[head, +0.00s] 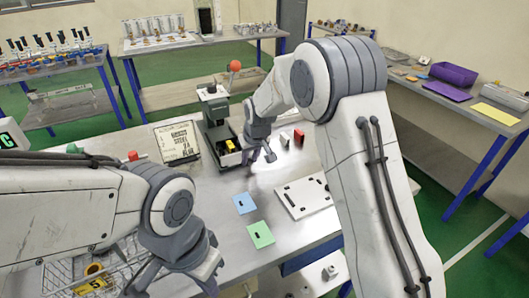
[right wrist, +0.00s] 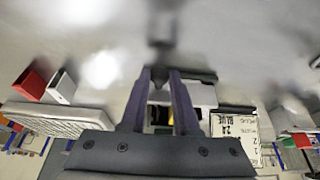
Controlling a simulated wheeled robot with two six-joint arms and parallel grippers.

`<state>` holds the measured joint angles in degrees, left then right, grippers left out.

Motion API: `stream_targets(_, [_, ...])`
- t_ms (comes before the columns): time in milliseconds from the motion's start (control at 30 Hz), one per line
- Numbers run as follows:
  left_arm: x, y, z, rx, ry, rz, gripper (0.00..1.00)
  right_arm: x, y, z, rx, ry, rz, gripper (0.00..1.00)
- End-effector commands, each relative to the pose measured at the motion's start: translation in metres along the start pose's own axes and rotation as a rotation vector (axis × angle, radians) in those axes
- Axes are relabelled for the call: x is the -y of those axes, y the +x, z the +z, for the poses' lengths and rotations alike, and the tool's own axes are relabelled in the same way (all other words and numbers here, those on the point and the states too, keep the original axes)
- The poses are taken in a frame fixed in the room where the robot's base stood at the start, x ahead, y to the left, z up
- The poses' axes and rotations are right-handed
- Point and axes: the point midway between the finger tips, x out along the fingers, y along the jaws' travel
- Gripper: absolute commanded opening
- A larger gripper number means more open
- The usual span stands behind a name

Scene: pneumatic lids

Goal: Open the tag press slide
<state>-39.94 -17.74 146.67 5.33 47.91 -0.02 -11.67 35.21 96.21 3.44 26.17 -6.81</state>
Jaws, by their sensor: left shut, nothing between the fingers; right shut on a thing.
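The tag press (head: 213,112) is a dark grey-green machine with a red ball on its lever, standing on the bench. Its low slide (head: 233,158) points toward the front, with a yellow piece (head: 230,145) in it. My right gripper (head: 262,155) is at the slide's front end. In the right wrist view its two fingers (right wrist: 160,85) are close together on a small dark part, apparently the slide's handle; the exact contact is hidden.
A printed card (head: 177,143) lies left of the press. A white plate with slots (head: 304,197), a red block (head: 298,136) and a white block (head: 284,139) are to the right. Blue (head: 244,203) and green (head: 260,235) cards lie in front. A wire basket (head: 62,275) is at lower left.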

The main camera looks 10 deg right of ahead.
Motion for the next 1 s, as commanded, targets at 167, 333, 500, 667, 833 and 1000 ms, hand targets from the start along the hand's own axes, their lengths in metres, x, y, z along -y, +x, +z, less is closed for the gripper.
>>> stream_targets(167, [0.000, 0.000, 0.000, 0.000, 0.000, 0.000, 0.00, 0.000, 0.000, 0.000, 0.000, -0.001, 0.000, 0.00])
stream_targets(333, [0.000, 0.000, 0.000, 0.000, 0.000, 0.000, 0.00, 0.001, 0.000, -0.001, 0.000, -0.001, 0.000, 0.56])
stream_targets(500, [0.000, 0.000, 0.000, 0.000, 0.000, 0.000, 0.00, 0.001, 0.000, -0.001, 0.000, -0.002, -0.001, 0.58])
stream_targets(667, [0.000, 0.000, 0.000, 0.000, 0.000, 0.000, 0.00, 0.001, -0.001, -0.001, -0.001, -0.001, -0.001, 0.58])
stream_targets(833, [0.000, 0.002, 0.000, 0.000, 0.000, 0.000, 0.00, 0.001, -0.017, -0.001, -0.003, -0.001, 0.000, 0.58])
stream_targets(1000, [0.001, 0.006, 0.000, 0.000, 0.000, 0.000, 0.00, 0.001, -0.051, -0.001, -0.005, -0.001, 0.000, 0.58])
